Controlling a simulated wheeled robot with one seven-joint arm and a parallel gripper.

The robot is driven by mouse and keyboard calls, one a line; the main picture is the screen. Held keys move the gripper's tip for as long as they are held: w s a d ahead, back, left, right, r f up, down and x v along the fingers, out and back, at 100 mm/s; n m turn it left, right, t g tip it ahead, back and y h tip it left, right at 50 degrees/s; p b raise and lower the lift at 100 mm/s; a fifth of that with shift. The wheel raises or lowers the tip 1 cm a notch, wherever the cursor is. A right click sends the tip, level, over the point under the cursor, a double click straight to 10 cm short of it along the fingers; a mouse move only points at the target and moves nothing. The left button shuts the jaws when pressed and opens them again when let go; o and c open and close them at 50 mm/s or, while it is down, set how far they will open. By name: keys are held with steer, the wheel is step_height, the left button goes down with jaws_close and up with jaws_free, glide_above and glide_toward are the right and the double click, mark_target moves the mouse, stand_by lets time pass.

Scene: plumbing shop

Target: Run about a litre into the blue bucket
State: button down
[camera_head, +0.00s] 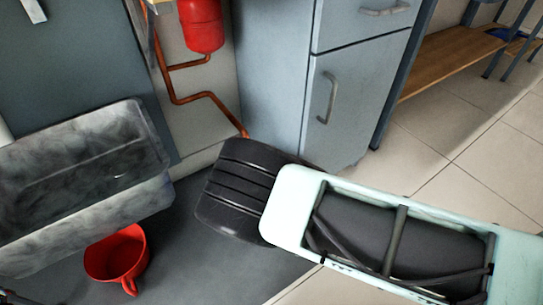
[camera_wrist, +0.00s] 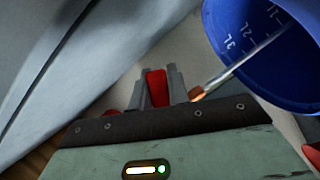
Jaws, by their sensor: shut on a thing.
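The blue bucket (camera_wrist: 262,62) is at the upper right of the wrist view, partly cut off. Its inside shows white litre marks, with 3L toward the rim. A pale straight streak (camera_wrist: 232,64) runs from a small copper-coloured end (camera_wrist: 196,93) into the bucket; it looks like running water. I cannot read the water level. My gripper (camera_wrist: 157,86) has its two grey fingers shut on a red piece (camera_wrist: 157,90), which looks like a tap handle. The copper end is just right of the fingers. In the head view the gripper and the blue bucket are not visible.
In the head view a grey trough (camera_head: 75,195) stands at left, with a red bucket (camera_head: 118,254) on the floor beside it. A red tank (camera_head: 201,24) with copper pipes and a grey cabinet (camera_head: 358,100) stand behind. Tiled floor is free at right.

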steer(key=shift+s+a+f+m+g+p, duration=0.15)
steer(key=shift+f+m+g+p, duration=0.25)
steer(key=shift+m+p, duration=0.25)
steer(key=c, duration=1.3)
jaws_free()
steer(key=shift+c, duration=0.2)
steer(key=p+v, duration=0.6)
steer(key=v, duration=1.1)
steer(key=shift+s+d, duration=0.25)
steer(key=shift+f, duration=0.1)
stand_by(3.4)
